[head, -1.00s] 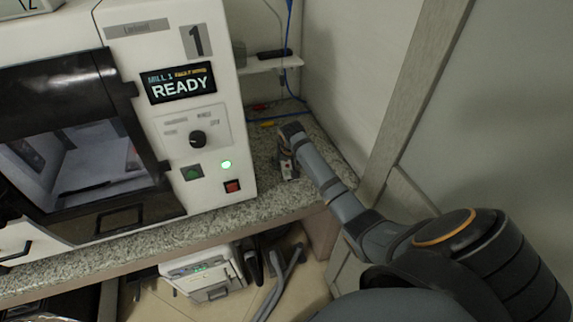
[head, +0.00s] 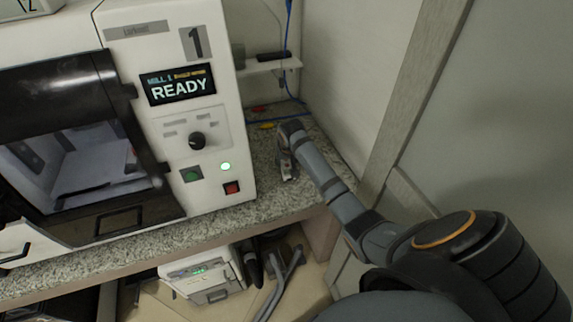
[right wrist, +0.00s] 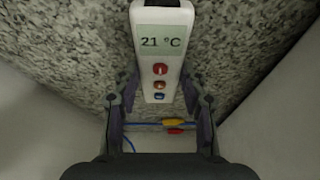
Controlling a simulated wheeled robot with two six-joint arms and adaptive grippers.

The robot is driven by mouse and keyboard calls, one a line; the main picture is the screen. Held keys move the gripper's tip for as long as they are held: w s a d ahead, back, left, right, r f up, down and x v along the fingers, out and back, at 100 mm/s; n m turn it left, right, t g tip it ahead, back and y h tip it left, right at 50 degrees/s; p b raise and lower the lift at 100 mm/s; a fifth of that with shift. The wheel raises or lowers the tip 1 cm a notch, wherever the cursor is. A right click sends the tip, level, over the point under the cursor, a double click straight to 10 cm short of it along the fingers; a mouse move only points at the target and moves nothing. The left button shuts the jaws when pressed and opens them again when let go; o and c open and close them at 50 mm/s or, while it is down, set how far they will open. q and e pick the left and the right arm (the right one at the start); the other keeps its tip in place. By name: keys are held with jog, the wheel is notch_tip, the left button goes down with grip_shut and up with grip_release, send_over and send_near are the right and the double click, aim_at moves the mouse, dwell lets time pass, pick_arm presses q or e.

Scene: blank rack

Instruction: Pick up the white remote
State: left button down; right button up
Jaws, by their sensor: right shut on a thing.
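The white remote (right wrist: 160,60) shows in the right wrist view, with a display reading 21 °C and red, orange and blue buttons. Its lower end lies between the two fingers of my right gripper (right wrist: 160,98), which is shut on it. In the head view my right gripper (head: 287,168) points down over the granite counter (head: 262,185), just right of the mill. The remote is mostly hidden there by the gripper. Whether it is clear of the counter is hard to tell. My left gripper is not in view.
The white mill (head: 180,110) with a READY screen stands close on the left. A wall and door frame (head: 405,110) bound the right. Blue cables with yellow and red connectors (head: 266,126) lie behind the gripper. A small shelf (head: 262,66) holds a dark object.

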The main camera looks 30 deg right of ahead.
jog(key=v, duration=0.3)
jog(key=a+v, duration=0.1)
jog(key=v, duration=0.2)
jog(key=a+v, duration=0.1)
jog(key=v, duration=0.2)
jog(key=shift+s+a, duration=0.1)
jog(key=shift+s, duration=0.2)
jog(key=s+a+r+b, duration=0.1)
jog(key=s+a+r, duration=0.2)
jog(key=s+a, duration=0.3)
jog(key=shift+s+r, duration=0.25)
jog(key=shift+s, duration=0.05)
